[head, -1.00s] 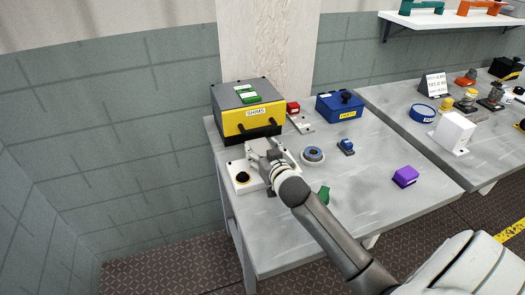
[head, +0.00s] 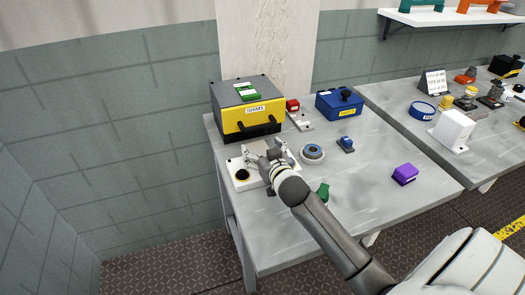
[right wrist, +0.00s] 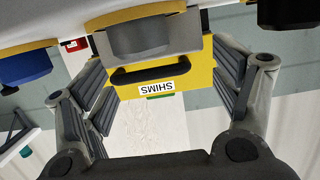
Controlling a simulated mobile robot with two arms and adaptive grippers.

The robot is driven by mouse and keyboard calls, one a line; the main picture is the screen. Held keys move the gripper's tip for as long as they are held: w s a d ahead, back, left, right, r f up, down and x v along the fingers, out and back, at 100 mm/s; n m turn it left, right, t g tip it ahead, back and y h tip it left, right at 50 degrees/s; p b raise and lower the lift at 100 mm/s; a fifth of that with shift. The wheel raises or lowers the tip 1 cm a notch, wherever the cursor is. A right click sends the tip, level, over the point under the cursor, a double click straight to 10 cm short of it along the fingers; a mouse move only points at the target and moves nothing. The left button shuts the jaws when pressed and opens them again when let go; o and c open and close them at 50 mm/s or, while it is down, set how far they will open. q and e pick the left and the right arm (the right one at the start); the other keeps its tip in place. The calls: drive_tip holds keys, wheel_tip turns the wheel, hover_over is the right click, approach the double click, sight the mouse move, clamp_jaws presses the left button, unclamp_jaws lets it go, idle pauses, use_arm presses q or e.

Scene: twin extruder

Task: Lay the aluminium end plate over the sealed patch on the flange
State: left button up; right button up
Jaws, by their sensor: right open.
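My right gripper (head: 267,157) is open above the white base (head: 241,183) at the left of the near table. A grey metal piece (right wrist: 150,40) with a rounded darker bump shows between its spread fingers in the right wrist view, clear of both; it looks like the aluminium end plate. In the head view it is mostly hidden by the gripper. A black disc with a yellow centre (head: 242,175) sits on the white base. A round grey ring with a blue centre (head: 312,153) lies to the right. I cannot tell which is the flange's sealed patch. My left gripper is out of view.
A yellow and grey SHIMS box (head: 252,119) stands close behind the gripper. A blue box (head: 340,105), a small red block (head: 292,105), a small blue item (head: 346,143), a green piece (head: 323,192) and a purple block (head: 405,174) are on the table. The front right is mostly clear.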

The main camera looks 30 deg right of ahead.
drive_tip(key=shift+s+r, duration=0.1)
drive_tip(key=shift+r, duration=0.3)
drive_tip(key=v, duration=1.2)
drive_tip(key=shift+b, duration=0.3)
drive_tip(key=shift+d, duration=0.1)
